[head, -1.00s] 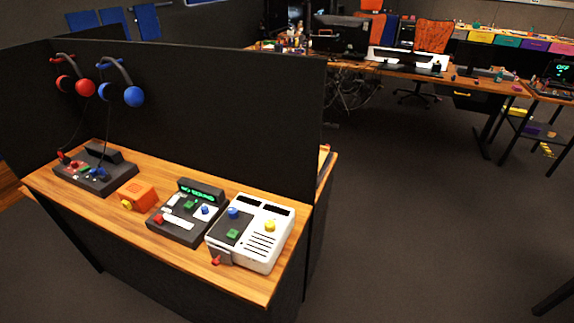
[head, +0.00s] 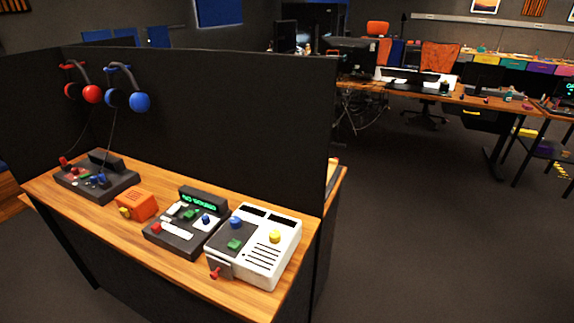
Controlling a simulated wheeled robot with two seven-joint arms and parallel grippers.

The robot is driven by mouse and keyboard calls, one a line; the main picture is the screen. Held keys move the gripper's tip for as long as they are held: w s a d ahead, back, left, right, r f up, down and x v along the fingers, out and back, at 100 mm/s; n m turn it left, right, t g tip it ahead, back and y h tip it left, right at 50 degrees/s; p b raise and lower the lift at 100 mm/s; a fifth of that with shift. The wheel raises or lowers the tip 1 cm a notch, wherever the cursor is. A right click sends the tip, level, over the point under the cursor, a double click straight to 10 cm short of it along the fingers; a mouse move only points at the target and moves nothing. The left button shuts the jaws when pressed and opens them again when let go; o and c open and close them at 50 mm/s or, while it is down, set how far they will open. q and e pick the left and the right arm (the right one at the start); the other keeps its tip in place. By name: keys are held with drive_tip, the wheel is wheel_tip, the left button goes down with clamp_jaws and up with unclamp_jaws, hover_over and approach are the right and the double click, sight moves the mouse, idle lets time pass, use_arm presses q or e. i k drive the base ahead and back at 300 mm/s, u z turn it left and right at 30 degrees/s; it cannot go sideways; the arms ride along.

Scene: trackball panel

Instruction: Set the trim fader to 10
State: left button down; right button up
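The trim fader cannot be told apart for certain at this distance. A dark console (head: 177,239) with a lit green display (head: 201,200) stands on the wooden desk. It has a white strip, a red piece, green pieces and a blue knob on a white patch; the display text is too small to read. To its right is a white device (head: 272,260) with a blue knob (head: 236,222), a green button (head: 234,244), a yellow knob (head: 275,237) and a red piece (head: 215,273) at its front. Neither of my grippers is in view.
The wooden desk (head: 70,206) also holds an orange box (head: 137,206) and a black console (head: 90,185) at the left. A dark partition (head: 220,130) with red and blue headphones (head: 139,102) stands behind. Open carpet (head: 420,240) lies to the right.

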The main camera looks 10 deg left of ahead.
sight(157, 227)
drive_tip(key=u, duration=1.25)
